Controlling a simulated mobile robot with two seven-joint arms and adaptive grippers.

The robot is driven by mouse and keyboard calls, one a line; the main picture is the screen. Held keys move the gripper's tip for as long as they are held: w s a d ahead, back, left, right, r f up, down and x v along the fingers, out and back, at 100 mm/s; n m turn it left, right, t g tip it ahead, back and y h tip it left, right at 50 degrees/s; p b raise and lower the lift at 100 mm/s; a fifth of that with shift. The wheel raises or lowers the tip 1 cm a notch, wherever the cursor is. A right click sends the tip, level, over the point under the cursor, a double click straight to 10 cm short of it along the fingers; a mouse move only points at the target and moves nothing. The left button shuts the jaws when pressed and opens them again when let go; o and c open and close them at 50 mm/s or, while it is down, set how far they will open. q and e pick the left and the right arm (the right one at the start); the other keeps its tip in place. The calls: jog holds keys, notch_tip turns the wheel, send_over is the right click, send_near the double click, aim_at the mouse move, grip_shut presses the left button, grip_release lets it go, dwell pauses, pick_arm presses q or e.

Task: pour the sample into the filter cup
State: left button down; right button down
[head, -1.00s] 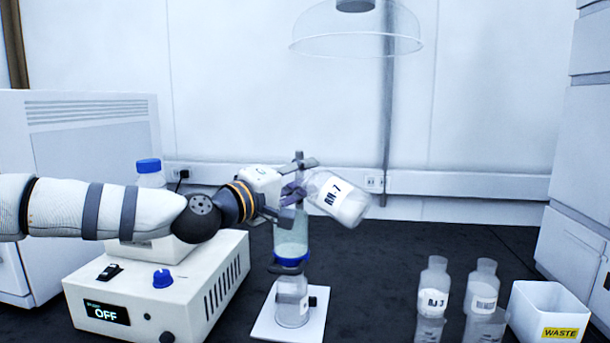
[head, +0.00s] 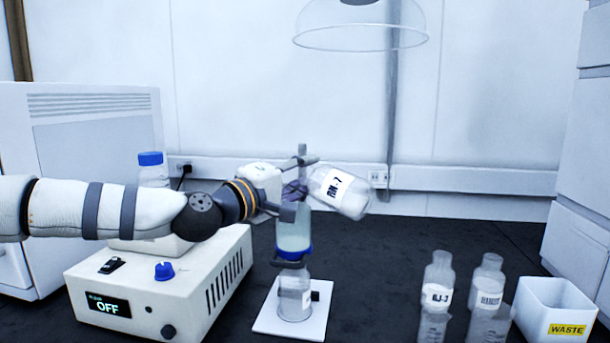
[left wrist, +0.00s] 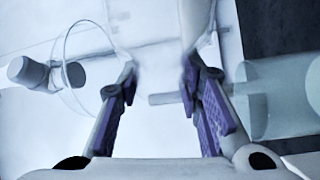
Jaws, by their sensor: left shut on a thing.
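My left gripper (head: 297,196) is shut on a clear bottle labelled RM-7 (head: 352,206) and holds it tilted, above and to the right of the filter cup. The bottle is a pale blur between the purple finger pads (left wrist: 160,95) in the left wrist view. I cannot tell where its mouth is or whether liquid flows. The filter cup (head: 293,232) is clear with a blue collar and has pale contents. It is upright on a clear receiving bottle (head: 294,297), and my gripper hides its rim. It also shows in the left wrist view (left wrist: 275,95). My right gripper is not in view.
The receiving bottle stands on a white plate (head: 268,322) beside a clamp stand. A pump box (head: 190,300) reading OFF is at left, with a blue-capped bottle (head: 152,172) behind. Several labelled bottles (head: 438,272) and a WASTE bin (head: 538,305) stand at right.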

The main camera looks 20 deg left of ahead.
pick_arm(q)
jog(key=shift+w+a+f+n, duration=0.1)
jog(key=shift+f+n, duration=0.2)
jog(key=shift+f, duration=0.15)
jog(key=shift+f+b, duration=0.2)
jog(key=shift+b, duration=0.2)
jog(key=shift+a+r+n, duration=0.1)
jog(key=shift+n, duration=0.2)
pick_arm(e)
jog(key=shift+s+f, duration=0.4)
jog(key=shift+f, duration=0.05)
pick_arm(q)
jog(key=shift+a+f+n+b, duration=0.15)
jog(key=shift+f+n+b, duration=0.25)
jog(key=shift+f+n, duration=0.25)
jog(key=shift+r, duration=0.2)
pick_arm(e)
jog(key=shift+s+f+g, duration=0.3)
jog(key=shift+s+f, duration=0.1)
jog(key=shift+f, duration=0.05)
